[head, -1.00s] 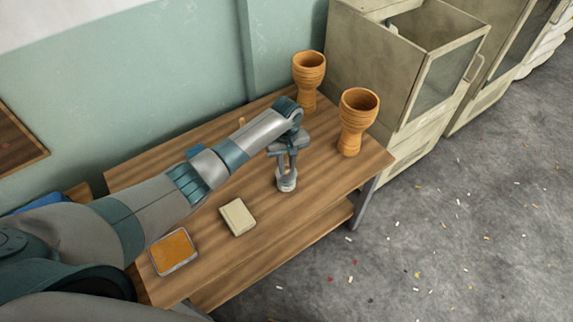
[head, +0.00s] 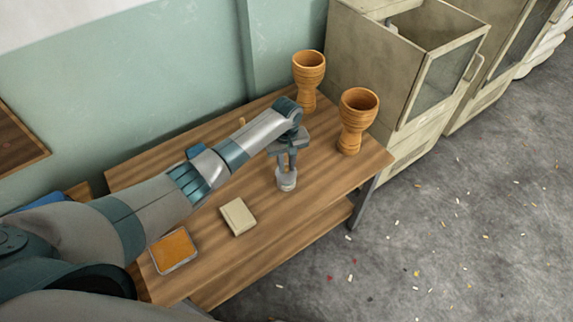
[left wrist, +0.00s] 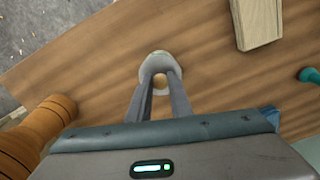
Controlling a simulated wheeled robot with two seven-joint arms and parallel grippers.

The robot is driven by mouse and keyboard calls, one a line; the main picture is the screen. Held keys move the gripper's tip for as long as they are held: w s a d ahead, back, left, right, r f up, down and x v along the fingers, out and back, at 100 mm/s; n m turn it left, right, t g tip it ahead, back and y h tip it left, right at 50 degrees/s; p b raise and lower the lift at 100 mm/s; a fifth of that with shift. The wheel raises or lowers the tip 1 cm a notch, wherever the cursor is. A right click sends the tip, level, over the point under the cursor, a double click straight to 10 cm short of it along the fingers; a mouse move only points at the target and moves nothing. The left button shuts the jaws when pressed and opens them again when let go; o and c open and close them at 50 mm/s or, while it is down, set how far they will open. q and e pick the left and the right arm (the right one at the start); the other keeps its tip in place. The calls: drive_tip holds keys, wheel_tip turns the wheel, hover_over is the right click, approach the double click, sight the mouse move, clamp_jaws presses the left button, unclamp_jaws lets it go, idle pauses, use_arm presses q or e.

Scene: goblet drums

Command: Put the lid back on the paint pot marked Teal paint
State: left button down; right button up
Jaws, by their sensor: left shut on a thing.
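My left gripper (head: 287,168) points down over the table, its fingers shut at the top of a small grey round pot (head: 286,183). In the left wrist view the fingertips (left wrist: 161,84) close around a small tan part, which looks like a lid's knob, with a pale grey round rim (left wrist: 158,57) beyond it. I cannot tell lid from pot here, nor whether the lid touches the pot. No label is readable. My right gripper is not in view.
Two orange goblet drums (head: 309,72) (head: 357,112) stand at the table's far right. A pale block (head: 238,216) and an orange-topped tray (head: 174,251) lie left of the pot. A teal object (left wrist: 310,75) shows at the left wrist view's edge. Bare wood (head: 315,183) lies right of the pot.

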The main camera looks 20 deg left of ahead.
use_arm(q)
drive_tip(key=shift+f+p, duration=0.15)
drive_tip(key=shift+p, duration=0.85)
idle(1.7)
drive_tip(key=c, duration=1)
unclamp_jaws()
drive_tip(key=shift+c, duration=0.2)
drive_tip(key=shift+r+p, duration=3.55)
drive_tip(key=shift+p, duration=0.4)
clamp_jaws()
